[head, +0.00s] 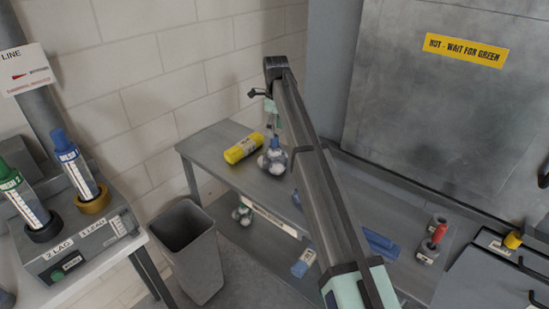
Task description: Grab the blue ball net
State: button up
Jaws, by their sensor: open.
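The blue ball net (271,160), a small bundle of pale balls with a blue top, stands on the grey bench (215,146) against the wall. My gripper (272,130) points down from the end of my arm, directly above the net's top in the picture. It is open. The fingertips are small and partly hidden by my arm, so I cannot tell whether they touch the net or surround its neck. A second net with a green part (242,214) lies on the lower shelf.
A yellow cylinder (243,148) lies left of the net on the bench. A grey bin (187,250) stands in front. Dosing bottles (77,166) stand at the left. A large metal door (440,110) is at the right. My arm hides part of the bench.

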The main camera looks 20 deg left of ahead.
aim_at(274, 152)
jog(key=shift+a+f+p, duration=0.1)
jog(key=shift+f+p, duration=0.6)
jog(key=shift+f, duration=1.5)
grip_shut()
